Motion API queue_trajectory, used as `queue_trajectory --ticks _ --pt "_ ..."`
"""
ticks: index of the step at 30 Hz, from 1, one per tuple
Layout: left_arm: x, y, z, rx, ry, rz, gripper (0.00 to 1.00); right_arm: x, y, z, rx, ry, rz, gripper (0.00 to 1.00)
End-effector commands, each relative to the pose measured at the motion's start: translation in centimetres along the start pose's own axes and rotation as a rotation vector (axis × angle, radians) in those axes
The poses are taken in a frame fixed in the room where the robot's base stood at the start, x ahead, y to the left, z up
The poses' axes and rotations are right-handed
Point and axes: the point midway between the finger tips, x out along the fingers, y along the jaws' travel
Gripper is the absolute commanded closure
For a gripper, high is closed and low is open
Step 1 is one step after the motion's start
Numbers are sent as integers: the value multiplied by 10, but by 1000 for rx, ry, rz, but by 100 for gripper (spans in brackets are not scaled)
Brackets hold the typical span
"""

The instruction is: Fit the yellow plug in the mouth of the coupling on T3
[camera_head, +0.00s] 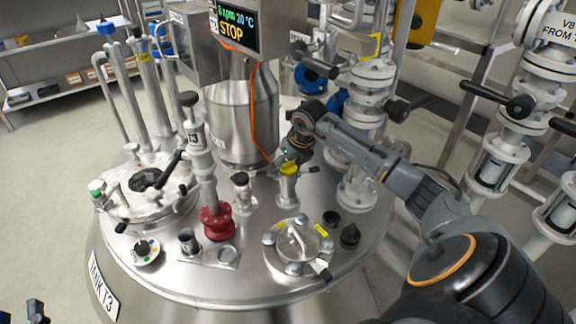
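The yellow plug (290,169) shows at the top of a short steel coupling (288,190) with side levers, right of the middle of the tank lid. It looks upright at the coupling's mouth; I cannot tell how deep it sits. My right gripper (289,158) points down just above and behind the plug, very close to it. Its fingers are small and dark, and I cannot tell whether they touch the plug. Dark tips of my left gripper (22,312) show at the bottom left corner, apart from each other, far from the plug.
The tank lid (262,213) carries a red-flanged valve (217,222), a steel column with an orange cable, a clamped sight glass (298,242) and black caps (350,235). A display (234,22) reads STOP. White valve piping (372,100) stands close to my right arm.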

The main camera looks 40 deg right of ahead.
Motion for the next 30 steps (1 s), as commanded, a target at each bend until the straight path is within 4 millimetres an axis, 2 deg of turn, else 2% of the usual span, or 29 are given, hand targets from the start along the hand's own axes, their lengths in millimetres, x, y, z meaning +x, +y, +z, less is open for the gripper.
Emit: queue_trajectory --ticks 12,15,21,30 --pt "0 0 0 1 -2 -1 69 -83 -1 1 -1 -2 -4 24" --pt "0 0 0 1 -2 -1 69 -98 -1 0 0 0 -3 24" --pt "0 -1 0 1 -2 -2 69 -113 0 -1 1 4 -2 24" --pt "0 0 0 1 -3 -1 69 -114 0 -1 1 3 -2 24"
